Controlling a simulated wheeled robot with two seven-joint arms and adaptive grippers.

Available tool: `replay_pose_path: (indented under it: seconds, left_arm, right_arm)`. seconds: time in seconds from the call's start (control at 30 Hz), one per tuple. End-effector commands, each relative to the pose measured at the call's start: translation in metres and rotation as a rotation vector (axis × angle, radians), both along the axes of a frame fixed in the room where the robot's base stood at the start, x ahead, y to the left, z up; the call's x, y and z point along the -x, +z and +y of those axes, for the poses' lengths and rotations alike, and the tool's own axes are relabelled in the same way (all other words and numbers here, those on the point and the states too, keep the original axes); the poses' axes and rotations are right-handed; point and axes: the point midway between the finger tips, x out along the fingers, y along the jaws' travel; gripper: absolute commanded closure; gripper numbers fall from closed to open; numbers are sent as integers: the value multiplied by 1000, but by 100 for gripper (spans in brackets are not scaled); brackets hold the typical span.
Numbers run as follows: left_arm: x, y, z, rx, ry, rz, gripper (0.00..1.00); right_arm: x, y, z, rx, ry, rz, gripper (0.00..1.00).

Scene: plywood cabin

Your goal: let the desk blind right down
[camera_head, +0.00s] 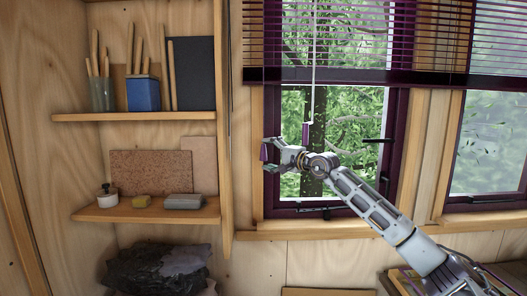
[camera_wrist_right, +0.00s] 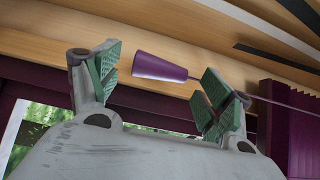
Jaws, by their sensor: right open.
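The desk blind (camera_head: 330,76) has dark purple slats and hangs across the upper part of the window, its bottom rail well above the sill. A pale cord (camera_head: 314,60) hangs in front of it, ending in a purple tassel (camera_head: 305,132). A second purple tassel (camera_head: 264,152) is at the fingertips of my right gripper (camera_head: 268,156), left of the window. In the right wrist view this tassel (camera_wrist_right: 160,67) lies between the open finger pads of the gripper (camera_wrist_right: 160,83), with a thin cord running off right past one finger. My left gripper is not in view.
A wooden shelf unit (camera_head: 228,180) stands close left of the right gripper. It holds a blue pot (camera_head: 143,94) and a grey block (camera_head: 184,202). A black window handle (camera_head: 377,141) sticks out above the right forearm. A second window is at the right.

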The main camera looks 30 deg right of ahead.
Motion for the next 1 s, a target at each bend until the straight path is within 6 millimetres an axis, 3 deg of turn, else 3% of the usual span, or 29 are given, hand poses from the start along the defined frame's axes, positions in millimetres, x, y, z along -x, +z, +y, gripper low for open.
replay_pose_path:
  seconds: [0.4, 0.9, 1.0]
  left_arm:
    - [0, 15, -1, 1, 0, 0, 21]
    - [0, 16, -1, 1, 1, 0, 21]
    - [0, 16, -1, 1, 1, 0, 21]
  right_arm:
    - [-26, 2, 6, -1, 0, -1, 21]
    - [-31, 0, 8, 1, 0, 1, 21]
    - [-31, 0, 8, 1, 0, 0, 33]
